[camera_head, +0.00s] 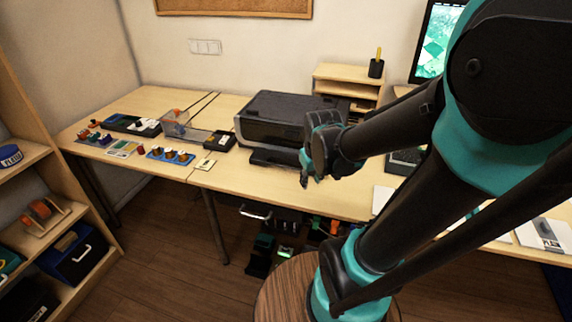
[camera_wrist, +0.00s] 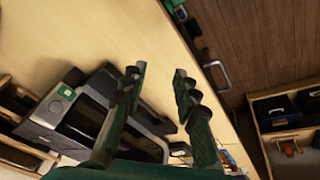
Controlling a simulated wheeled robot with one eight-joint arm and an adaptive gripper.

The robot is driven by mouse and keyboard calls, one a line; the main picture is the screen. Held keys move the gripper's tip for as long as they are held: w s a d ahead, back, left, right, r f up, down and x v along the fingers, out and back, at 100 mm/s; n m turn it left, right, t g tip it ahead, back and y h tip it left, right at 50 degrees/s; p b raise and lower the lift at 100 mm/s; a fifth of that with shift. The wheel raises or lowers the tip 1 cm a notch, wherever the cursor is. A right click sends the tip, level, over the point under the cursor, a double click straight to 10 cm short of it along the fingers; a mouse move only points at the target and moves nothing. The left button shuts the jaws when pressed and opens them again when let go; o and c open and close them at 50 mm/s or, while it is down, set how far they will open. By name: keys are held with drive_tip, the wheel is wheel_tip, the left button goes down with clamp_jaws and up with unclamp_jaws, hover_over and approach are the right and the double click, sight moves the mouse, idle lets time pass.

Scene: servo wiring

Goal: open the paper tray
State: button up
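A dark printer (camera_head: 285,112) stands on the wooden desk against the wall. A flat black paper tray (camera_head: 272,158) shows low at its front, partly hidden at its right by my gripper. My gripper (camera_head: 306,180) is in front of the printer's right part, above the desk. In the wrist view its two green fingers (camera_wrist: 160,78) are spread apart with nothing between them. The printer (camera_wrist: 72,125) lies left of and behind the fingers there, partly covered by the left finger. I cannot tell whether the fingers touch the tray.
Small parts (camera_head: 170,154) and boxes lie on the desk's left. A drawer handle (camera_head: 255,213) sits under the desk edge. The desk in front of the tray is bare.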

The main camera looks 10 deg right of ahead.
drive_tip(key=w+a+r+n+g+h, duration=0.1)
drive_tip(key=w+a+r+n, duration=0.35)
drive_tip(key=w, duration=0.35)
drive_tip(key=w+a+r+n, duration=0.3)
drive_tip(key=w+r+n, duration=0.2)
drive_tip(key=w, duration=0.3)
approach(284, 166)
drive_tip(key=x, duration=0.7)
drive_tip(key=shift+w+f, duration=0.15)
drive_tip(key=shift+f, duration=0.1)
clamp_jaws()
